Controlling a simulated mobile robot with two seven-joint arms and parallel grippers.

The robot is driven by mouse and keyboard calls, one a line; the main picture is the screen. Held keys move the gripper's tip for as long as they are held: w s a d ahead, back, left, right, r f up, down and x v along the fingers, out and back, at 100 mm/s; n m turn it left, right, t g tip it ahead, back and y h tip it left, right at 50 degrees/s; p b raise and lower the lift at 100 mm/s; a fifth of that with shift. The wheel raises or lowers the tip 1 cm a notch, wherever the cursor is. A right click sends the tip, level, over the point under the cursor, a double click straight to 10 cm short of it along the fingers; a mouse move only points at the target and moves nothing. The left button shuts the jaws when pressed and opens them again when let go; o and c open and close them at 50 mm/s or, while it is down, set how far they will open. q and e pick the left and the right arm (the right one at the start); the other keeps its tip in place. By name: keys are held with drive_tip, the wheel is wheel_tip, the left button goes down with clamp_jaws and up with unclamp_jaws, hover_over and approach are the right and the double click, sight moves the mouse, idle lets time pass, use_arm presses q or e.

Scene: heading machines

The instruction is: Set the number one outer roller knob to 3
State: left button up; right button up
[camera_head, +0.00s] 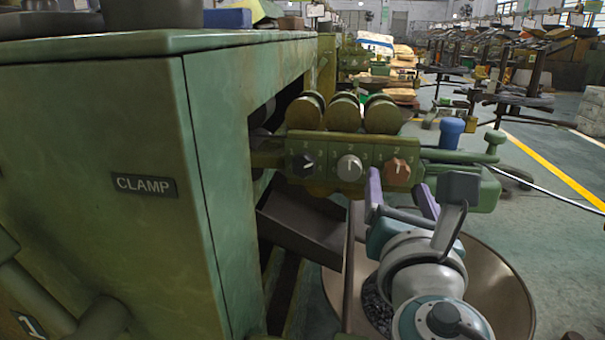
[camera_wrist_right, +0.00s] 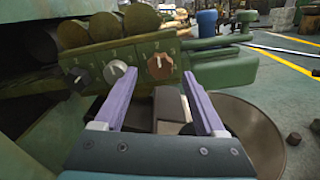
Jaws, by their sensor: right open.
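A green panel (camera_head: 324,152) on the machine's side carries three knobs in a row: a black knob (camera_head: 303,165), a grey-white knob (camera_head: 349,168) and an orange-brown knob (camera_head: 397,172). They also show in the right wrist view, with the orange-brown knob (camera_wrist_right: 160,66) beyond and between the fingers. Small numerals surround the knobs, but the settings and the knobs' names are too small to read surely. My right gripper (camera_head: 401,197) has purple fingers, apart and empty, below and in front of the orange-brown knob. It touches no knob in the right wrist view (camera_wrist_right: 157,84). My left gripper is out of view.
Several brass rollers (camera_head: 342,112) sit above the panel. The green cabinet marked CLAMP (camera_head: 110,220) fills the left. A dark chute (camera_head: 300,225) and a large bowl (camera_head: 505,290) lie below. A blue cylinder (camera_head: 451,132) and green bars stand right of the panel.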

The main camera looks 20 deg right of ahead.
sight(396, 178)
drive_tip(key=shift+x, duration=2)
clamp_jaws()
